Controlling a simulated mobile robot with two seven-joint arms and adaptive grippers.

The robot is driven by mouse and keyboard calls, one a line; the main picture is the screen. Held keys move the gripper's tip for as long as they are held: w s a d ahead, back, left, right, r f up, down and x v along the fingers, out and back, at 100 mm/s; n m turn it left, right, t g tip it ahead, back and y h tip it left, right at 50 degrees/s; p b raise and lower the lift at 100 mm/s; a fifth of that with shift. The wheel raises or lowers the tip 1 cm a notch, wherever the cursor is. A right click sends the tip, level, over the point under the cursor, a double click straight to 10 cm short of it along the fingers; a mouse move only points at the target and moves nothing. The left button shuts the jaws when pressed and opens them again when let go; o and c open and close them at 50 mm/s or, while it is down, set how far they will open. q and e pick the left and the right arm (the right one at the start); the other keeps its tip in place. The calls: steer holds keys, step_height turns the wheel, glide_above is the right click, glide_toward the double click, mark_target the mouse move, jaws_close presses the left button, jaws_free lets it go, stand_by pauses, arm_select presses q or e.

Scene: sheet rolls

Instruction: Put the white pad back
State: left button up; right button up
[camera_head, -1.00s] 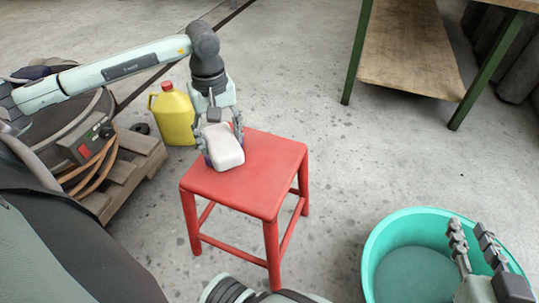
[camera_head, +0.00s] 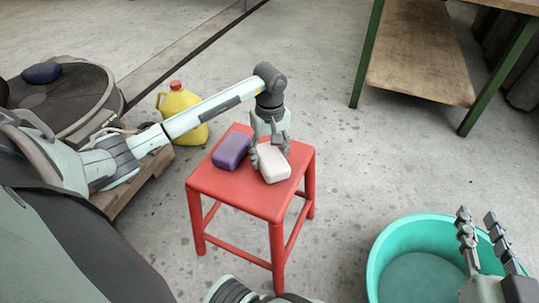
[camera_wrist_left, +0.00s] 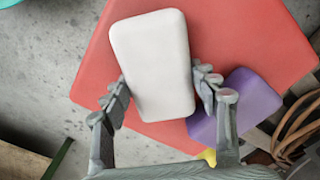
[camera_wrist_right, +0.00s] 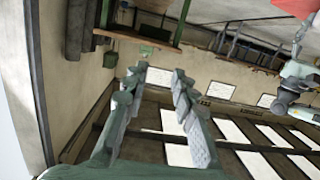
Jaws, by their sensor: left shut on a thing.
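The white pad (camera_head: 274,166) is at the right part of the red stool's seat (camera_head: 245,196) in the head view. My left gripper (camera_head: 270,152) is shut on the white pad, with a finger at each side of it. The white pad also fills the middle of the left wrist view (camera_wrist_left: 152,62), over the red seat. I cannot tell whether its underside touches the seat. A purple pad (camera_head: 231,150) lies on the seat to the left of the white one. My right gripper (camera_head: 478,218) is open and empty above the teal tub.
The teal tub (camera_head: 378,258) stands on the floor at the lower right. A yellow jug (camera_head: 183,112) stands behind the stool. A dark blue pad (camera_head: 41,73) lies on a round grey machine (camera_head: 75,98) at the left. A green-legged table (camera_head: 418,50) is at the back right.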

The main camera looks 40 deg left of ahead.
steer(key=shift+r, duration=0.15)
arm_select(q)
steer(key=o, duration=1.1)
arm_select(e)
steer(key=shift+a+r+t, duration=0.3)
steer(key=shift+r, duration=0.05)
